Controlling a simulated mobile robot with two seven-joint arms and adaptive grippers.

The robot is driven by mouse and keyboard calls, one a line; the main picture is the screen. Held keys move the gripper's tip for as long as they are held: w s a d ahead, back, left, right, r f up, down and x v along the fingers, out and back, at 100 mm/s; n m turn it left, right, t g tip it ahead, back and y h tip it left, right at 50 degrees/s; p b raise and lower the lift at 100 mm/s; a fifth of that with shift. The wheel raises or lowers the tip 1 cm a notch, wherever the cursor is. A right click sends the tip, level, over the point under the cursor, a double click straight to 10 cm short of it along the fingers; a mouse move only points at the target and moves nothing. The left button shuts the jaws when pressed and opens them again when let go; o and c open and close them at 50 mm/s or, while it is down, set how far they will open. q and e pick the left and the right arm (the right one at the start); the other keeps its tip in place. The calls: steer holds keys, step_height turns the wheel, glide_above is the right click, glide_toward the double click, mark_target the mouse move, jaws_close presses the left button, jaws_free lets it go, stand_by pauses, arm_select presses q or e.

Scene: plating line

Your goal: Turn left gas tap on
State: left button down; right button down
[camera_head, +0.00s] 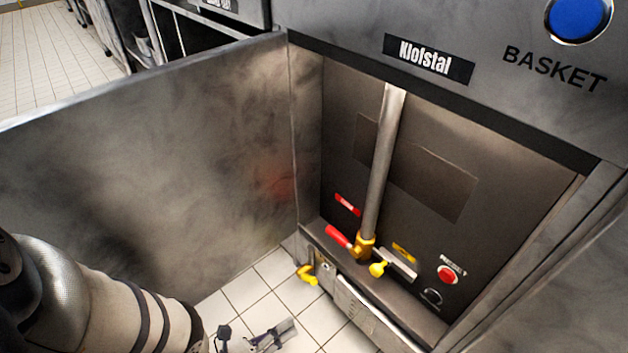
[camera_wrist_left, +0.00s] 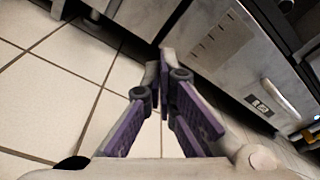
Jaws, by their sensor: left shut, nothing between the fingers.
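The open cabinet holds a vertical pipe (camera_head: 381,165) that ends in a brass valve (camera_head: 365,246) with a red lever (camera_head: 338,236) pointing left. A yellow tap (camera_head: 378,268) sits just right of the valve. Another yellow tap handle (camera_head: 307,274) is lower left, at the cabinet's front edge; a yellow piece (camera_wrist_left: 309,134) shows at the right edge of the left wrist view. My left gripper (camera_head: 280,333) is low over the floor, below and left of the lower-left yellow handle and apart from it. Its fingers (camera_wrist_left: 165,75) are shut and empty. My right gripper is not in view.
The open metal door (camera_head: 170,150) stands left of the cabinet, beyond my left arm. A red button (camera_head: 447,274) and a dark knob (camera_head: 431,297) are at the cabinet's right. A blue button (camera_head: 578,15) is above. Tiled floor (camera_wrist_left: 60,90) is clear around the gripper.

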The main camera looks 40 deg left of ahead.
arm_select(q)
steer(key=b, duration=0.3)
glide_toward(331, 287)
steer(key=w, duration=0.1)
steer(key=w+d+f, duration=0.1)
steer(key=w, duration=0.1)
steer(key=w+d+f, duration=0.1)
steer(key=shift+w+d+f, duration=0.2)
steer(key=shift+w, duration=0.2)
steer(key=shift+s+a+r+p, duration=0.15)
steer(key=shift+a+r+p, duration=0.25)
steer(key=shift+r, duration=0.15)
steer(key=shift+s+a+r+p, duration=0.2)
steer(key=shift+a+r+p, duration=0.25)
steer(key=shift+r, duration=0.15)
steer(key=shift+s+a+r, duration=0.1)
steer(key=shift+a+r, duration=0.25)
steer(key=shift+r, duration=0.15)
